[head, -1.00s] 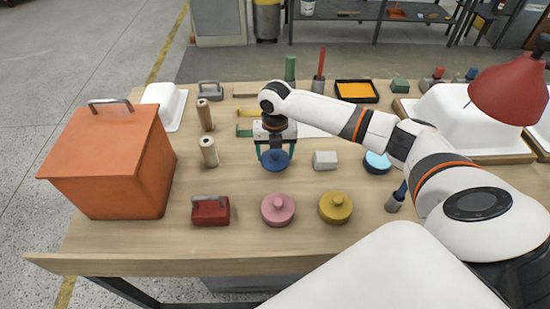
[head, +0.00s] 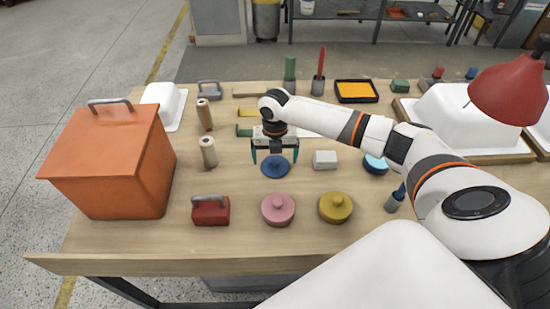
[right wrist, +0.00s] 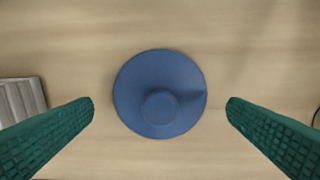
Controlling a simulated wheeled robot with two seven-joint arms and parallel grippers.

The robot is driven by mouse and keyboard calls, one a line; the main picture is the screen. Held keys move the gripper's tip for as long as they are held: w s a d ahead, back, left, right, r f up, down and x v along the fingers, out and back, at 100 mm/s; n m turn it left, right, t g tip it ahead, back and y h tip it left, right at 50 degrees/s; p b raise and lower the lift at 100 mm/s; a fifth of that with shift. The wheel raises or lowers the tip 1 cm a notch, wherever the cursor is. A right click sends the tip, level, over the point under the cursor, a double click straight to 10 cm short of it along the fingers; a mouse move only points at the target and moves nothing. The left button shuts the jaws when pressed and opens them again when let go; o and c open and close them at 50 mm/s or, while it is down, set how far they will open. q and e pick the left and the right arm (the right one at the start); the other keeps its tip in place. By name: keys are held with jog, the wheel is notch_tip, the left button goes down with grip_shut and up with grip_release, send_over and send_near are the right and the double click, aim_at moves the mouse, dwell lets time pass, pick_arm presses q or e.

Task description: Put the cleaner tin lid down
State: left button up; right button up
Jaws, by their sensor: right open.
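The blue lid (head: 275,168) with a round knob lies flat on the wooden table, knob up. In the right wrist view the blue lid (right wrist: 145,85) sits midway between the fingers and apart from both. My right gripper (head: 275,156) is open and empty just above and behind the lid, its green fingers (right wrist: 160,104) spread to either side. My left gripper is not in view.
A pink lidded tin (head: 278,210) and a yellow one (head: 335,208) stand in front. A grey-white block (head: 325,160) is right of the lid. A red block with a handle (head: 210,211) and a large orange box (head: 110,160) are at left.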

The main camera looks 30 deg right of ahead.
aim_at(275, 159)
notch_tip(275, 159, up, 11)
jog(key=shift+b, duration=0.3)
jog(key=shift+f, duration=0.1)
